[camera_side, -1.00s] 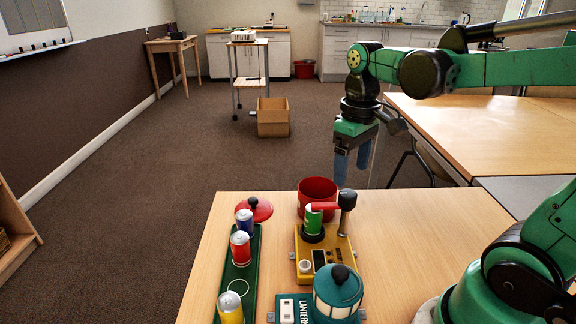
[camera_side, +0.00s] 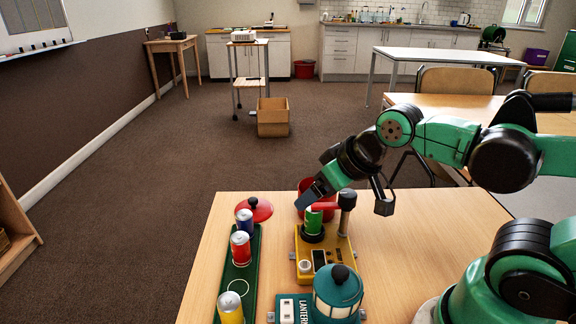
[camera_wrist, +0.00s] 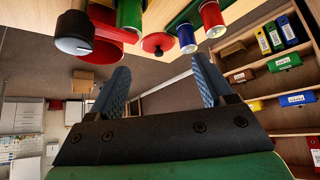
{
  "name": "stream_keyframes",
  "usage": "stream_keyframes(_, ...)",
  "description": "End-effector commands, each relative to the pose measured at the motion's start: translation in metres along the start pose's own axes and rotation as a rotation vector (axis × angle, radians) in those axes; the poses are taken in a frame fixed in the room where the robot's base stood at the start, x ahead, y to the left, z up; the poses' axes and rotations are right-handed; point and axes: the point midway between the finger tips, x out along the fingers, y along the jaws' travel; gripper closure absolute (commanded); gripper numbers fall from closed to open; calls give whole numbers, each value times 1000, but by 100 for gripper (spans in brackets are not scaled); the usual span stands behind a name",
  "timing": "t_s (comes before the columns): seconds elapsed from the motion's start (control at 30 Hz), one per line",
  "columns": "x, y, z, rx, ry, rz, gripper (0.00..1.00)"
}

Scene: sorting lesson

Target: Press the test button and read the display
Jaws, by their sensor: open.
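The yellow tester (camera_side: 338,246) stands on the table in the side view. A green cell (camera_side: 313,222) sits upright on its black round seat. A red lever (camera_side: 326,206) with a dark post lies at the cell's top. A dark display (camera_side: 320,258) and a pale round button (camera_side: 304,266) are on the tester's near part; what the display reads is too small to tell. My gripper (camera_side: 307,198) is tilted, above and just beyond the tester by the red pot. In the wrist view my gripper (camera_wrist: 162,84) is open and empty, with the green cell (camera_wrist: 130,14) beyond it.
The red pot (camera_side: 304,188) stands behind the tester. The green tray (camera_side: 238,271) on the left holds blue, red and yellow cells, beside a red lid (camera_side: 259,211). A teal lantern (camera_side: 338,290) stands in front. The table's right side (camera_side: 400,225) is clear.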

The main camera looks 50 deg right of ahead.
Motion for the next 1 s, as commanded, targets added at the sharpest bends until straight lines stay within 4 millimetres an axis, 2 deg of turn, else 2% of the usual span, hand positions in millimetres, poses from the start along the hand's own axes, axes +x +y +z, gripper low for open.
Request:
stream_keyframes(0.13, 0, 0, 0, 0, -1, 0, 26)
stream_keyframes(0.17, 0, 0, 0, 0, -1, 0, 31)
stream_keyframes(0.4, 0, 0, 0, 0, -2, 1, 100)
stream_keyframes(1.0, 0, 0, 0, -1, -3, 1, 100)
